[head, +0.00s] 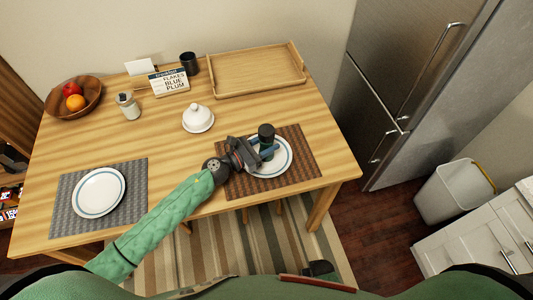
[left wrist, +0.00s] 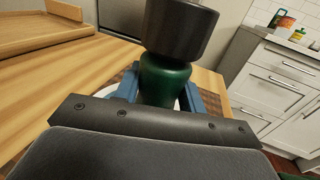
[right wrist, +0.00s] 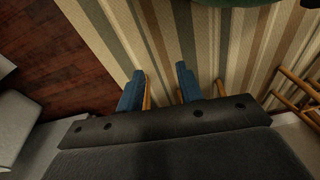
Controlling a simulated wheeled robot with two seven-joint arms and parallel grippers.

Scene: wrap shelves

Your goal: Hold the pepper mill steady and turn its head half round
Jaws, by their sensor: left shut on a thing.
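The pepper mill (head: 266,138) stands upright at the white plate on the right brown placemat. It has a dark head and a green body. In the left wrist view the mill's black head (left wrist: 181,30) rises above the green body (left wrist: 165,80). My left gripper (head: 257,150) is shut on the green body, with its blue fingers on either side, below the head. My right gripper (right wrist: 158,88) is away from the table, over the striped rug. Its two blue fingers are apart with nothing between them. The mill does not show in the right wrist view.
The plate (head: 284,163) lies under the mill on the brown placemat (head: 306,171). A white lidded dish (head: 198,118), a wooden tray (head: 257,72) and a black cup (head: 189,63) stand farther back. Another plate (head: 99,192) is at left. The table between is clear.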

